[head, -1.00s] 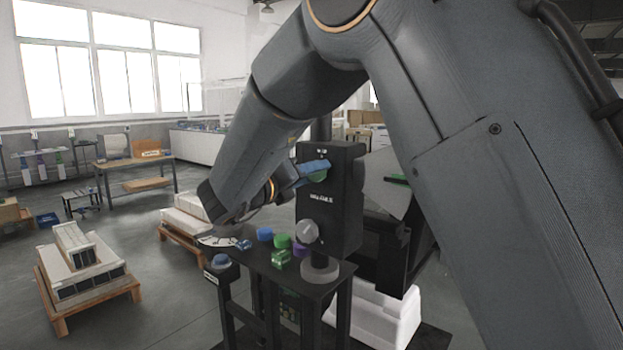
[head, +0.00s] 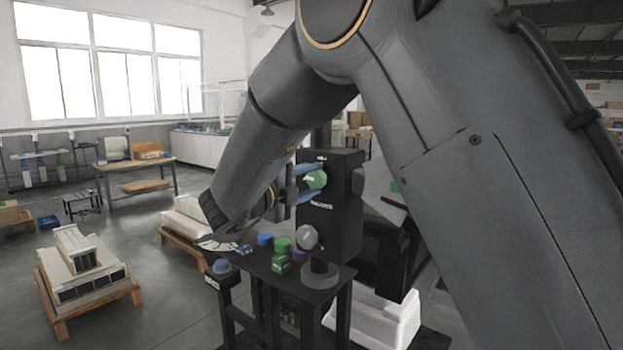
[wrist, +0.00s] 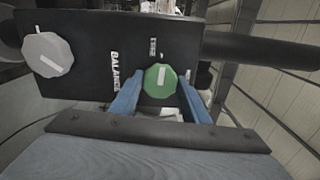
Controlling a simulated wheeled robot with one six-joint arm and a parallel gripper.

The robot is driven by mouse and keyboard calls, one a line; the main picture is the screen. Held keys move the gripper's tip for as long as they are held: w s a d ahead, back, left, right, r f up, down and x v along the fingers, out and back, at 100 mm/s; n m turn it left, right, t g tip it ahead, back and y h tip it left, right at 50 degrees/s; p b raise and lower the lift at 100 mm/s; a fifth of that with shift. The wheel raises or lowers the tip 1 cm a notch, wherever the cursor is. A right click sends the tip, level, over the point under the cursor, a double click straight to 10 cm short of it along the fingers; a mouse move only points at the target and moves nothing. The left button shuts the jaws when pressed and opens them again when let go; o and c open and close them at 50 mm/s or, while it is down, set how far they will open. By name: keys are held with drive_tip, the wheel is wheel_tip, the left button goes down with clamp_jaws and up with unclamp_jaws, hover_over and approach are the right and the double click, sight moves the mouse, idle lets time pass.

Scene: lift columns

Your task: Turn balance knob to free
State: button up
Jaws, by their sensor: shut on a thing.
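A green round knob (head: 317,180) with a white pointer line is on the upper front of a black box (head: 343,215). The white word BALANCE is on the box between this knob and a grey knob (head: 307,237) lower down. My gripper (head: 314,183) has its two blue fingers on opposite sides of the green knob and is shut on it. In the wrist view the green knob (wrist: 160,80) sits between the fingers, with its pointer line roughly upright in the picture. The grey knob (wrist: 47,54) is at the left there. A smaller label by the green knob is too blurred to read.
The box stands over a black bench (head: 262,262) with blue, green and purple round pieces on top. A dark bar (wrist: 265,47) runs out from the box. Pallets with stacked white parts (head: 75,255) are on the floor at left. Open floor lies between them.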

drive_tip(key=shift+n, duration=0.5)
drive_tip(key=o, duration=1)
drive_tip(key=shift+a, duration=0.1)
drive_tip(key=b+v, duration=0.2)
drive_tip(key=v, duration=0.5)
drive_tip(key=shift+s+a, duration=0.2)
drive_tip(key=shift+s, duration=0.15)
